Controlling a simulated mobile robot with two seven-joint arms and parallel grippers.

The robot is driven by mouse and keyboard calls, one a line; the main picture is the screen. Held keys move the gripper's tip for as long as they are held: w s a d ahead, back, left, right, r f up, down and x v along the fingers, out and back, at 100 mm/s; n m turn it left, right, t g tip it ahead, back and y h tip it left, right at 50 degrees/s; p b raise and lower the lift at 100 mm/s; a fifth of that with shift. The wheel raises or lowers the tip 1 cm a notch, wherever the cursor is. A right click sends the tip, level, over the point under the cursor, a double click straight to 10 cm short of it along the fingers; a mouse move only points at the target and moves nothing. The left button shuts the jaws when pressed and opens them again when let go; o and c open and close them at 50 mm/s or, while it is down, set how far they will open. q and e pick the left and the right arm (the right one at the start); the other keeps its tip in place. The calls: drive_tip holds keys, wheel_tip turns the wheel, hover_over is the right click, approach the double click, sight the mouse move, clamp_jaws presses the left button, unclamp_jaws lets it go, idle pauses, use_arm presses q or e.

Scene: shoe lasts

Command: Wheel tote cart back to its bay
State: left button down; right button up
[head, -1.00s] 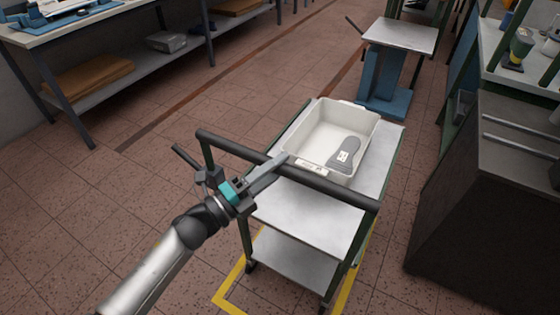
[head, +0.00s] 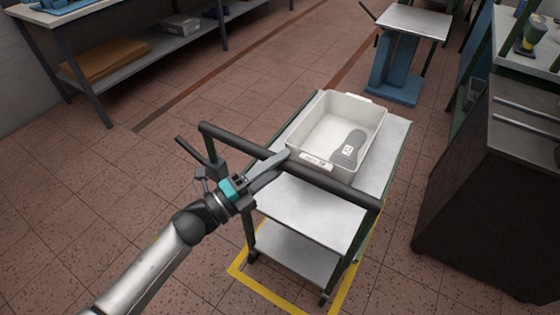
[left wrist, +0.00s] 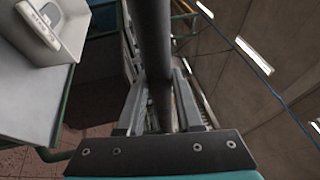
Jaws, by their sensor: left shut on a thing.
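The tote cart (head: 310,215) has a grey top deck, a lower shelf (head: 295,254) and a dark push handle (head: 335,185) along its near end. A white tote (head: 305,140) stands on the top deck with a grey shoe-last shape (head: 348,150) in it. My left gripper (head: 270,172) is shut on the handle, left of its middle. In the left wrist view the handle bar (left wrist: 155,60) runs between my fingers (left wrist: 160,105). The yellow floor outline (head: 240,277) of a bay shows around the cart's near base; its far part is hidden under the cart. My right gripper is not in view.
A dark cabinet (head: 470,200) stands close on the right. A blue pedestal stand (head: 395,70) is beyond the cart. A workbench (head: 75,22) with a lower shelf is at the upper left. The tiled floor to the left is clear.

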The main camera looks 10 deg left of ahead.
use_arm(q)
drive_tip(key=shift+s+f, duration=0.15)
drive_tip(key=shift+s, duration=0.05)
drive_tip(key=c, duration=0.9)
unclamp_jaws()
drive_tip(key=shift+s, duration=0.1)
drive_tip(key=shift+o, duration=0.7)
drive_tip(key=shift+s+a, duration=0.15)
drive_tip(key=shift+s, duration=0.05)
drive_tip(key=shift+o, duration=0.9)
drive_tip(key=shift+w, duration=0.15)
drive_tip(key=v, duration=1.5)
